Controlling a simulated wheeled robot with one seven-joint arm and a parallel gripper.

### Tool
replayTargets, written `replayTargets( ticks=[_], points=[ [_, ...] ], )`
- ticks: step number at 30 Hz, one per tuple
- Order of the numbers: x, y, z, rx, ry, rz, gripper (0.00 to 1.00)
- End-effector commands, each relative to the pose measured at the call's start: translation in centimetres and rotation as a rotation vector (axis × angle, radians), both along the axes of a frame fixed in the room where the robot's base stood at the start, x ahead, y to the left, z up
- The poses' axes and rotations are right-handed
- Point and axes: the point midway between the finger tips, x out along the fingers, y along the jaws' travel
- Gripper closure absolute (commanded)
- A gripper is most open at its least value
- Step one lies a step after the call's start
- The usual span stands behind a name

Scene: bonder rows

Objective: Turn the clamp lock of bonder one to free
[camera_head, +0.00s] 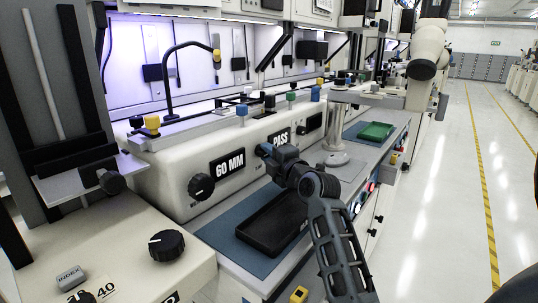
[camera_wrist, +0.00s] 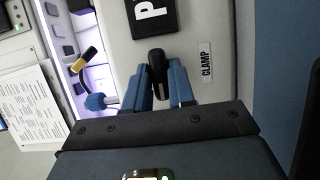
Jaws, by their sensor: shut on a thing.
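The clamp lock (camera_wrist: 157,66) is a black knob on the pale machine front, beside a small plate reading CLAMP (camera_wrist: 206,62). In the wrist view it sits between the two blue fingers of my gripper (camera_wrist: 160,88), which are shut on it. Its long side runs roughly along the direction of the label's lettering. In the head view my gripper (camera_head: 266,152) reaches the machine front just below the PASS sign (camera_head: 279,138). The knob is hidden there behind the gripper. No free or locked marking on the clamp lock is readable.
A black tray (camera_head: 262,232) lies on the blue mat (camera_head: 222,235) below my arm. A 60 MM sign (camera_head: 230,163) and a round black knob (camera_head: 201,187) are left of the gripper. A green tray (camera_head: 376,131) is further back. The aisle at right is clear.

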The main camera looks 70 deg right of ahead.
Motion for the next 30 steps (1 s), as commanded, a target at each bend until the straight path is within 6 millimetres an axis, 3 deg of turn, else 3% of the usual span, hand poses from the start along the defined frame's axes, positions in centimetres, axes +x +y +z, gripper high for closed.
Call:
replayTargets(
  ticks=[11, 30],
  points=[
    [0.00, 0.04, 0.36, 0.142, -0.031, 0.001, 1.00],
    [-0.05, -0.17, 0.78, 0.715, -0.169, -0.001, 1.00]
  ],
)
